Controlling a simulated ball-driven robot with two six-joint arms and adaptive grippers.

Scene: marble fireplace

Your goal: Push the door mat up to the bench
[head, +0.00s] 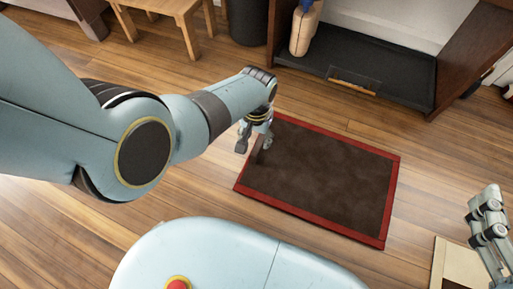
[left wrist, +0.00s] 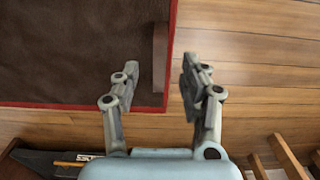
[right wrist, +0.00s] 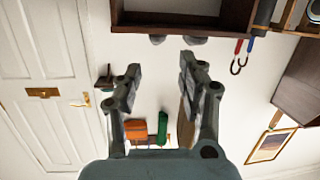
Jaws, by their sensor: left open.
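The door mat (head: 330,180), dark brown with a red border, lies flat on the floor in the middle of the head view, askew to the bench. The dark wooden bench (head: 468,45) stands beyond it, with a strip of bare floor between. My left gripper (head: 254,143) is open at the mat's left end, beside a small upright brown piece (head: 258,150) on the mat's edge. The left wrist view shows the mat (left wrist: 75,50) and this piece (left wrist: 160,55) near the open fingers. My right gripper (head: 490,215) is open and empty at the right edge, away from the mat.
A wooden stool (head: 170,8) and a dark bin (head: 247,20) stand at the top left. A pale board (head: 455,262) lies at the lower right.

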